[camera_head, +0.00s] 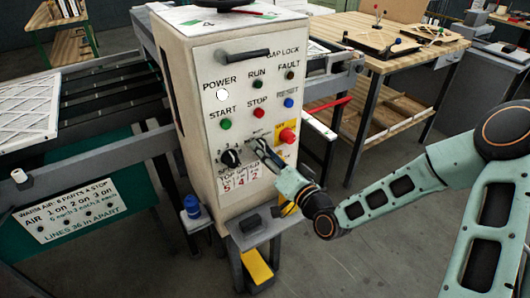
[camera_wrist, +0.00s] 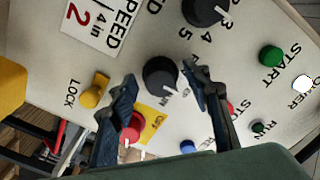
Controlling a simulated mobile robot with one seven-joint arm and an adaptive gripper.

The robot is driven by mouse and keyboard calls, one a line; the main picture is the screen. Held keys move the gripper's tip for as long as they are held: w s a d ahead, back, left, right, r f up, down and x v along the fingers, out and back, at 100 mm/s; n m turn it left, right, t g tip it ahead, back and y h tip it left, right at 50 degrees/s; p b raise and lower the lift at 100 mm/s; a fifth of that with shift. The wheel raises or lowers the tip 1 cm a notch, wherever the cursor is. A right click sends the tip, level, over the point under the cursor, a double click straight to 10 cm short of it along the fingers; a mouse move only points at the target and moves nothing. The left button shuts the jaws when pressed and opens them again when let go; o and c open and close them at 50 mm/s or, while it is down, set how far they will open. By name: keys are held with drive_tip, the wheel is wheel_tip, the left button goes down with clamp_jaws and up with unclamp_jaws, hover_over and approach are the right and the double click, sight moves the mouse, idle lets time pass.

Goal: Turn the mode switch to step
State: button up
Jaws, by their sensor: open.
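The mode switch (camera_wrist: 160,77) is a round black knob on the pale cabinet face (camera_head: 215,185). In the wrist view it lies between the two fingers of my gripper (camera_wrist: 159,74). The fingers are open, one on each side of the knob, with a visible gap on both sides; I cannot tell how far the tips are from the panel. Small lettering beside the knob is too small to read, and its setting is unclear. In the head view my gripper (camera_head: 258,147) is at the panel and hides most of the switch.
A black numbered speed dial (camera_head: 230,158) sits just left of my gripper. A red stop button (camera_head: 287,136) on a yellow plate is close on the right. A yellow lock knob (camera_wrist: 95,90) is near one finger. Start (camera_head: 226,124) and stop (camera_head: 261,114) buttons are above.

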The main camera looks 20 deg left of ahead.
drive_tip(key=v, duration=0.7)
drive_tip(key=shift+s+d, duration=0.1)
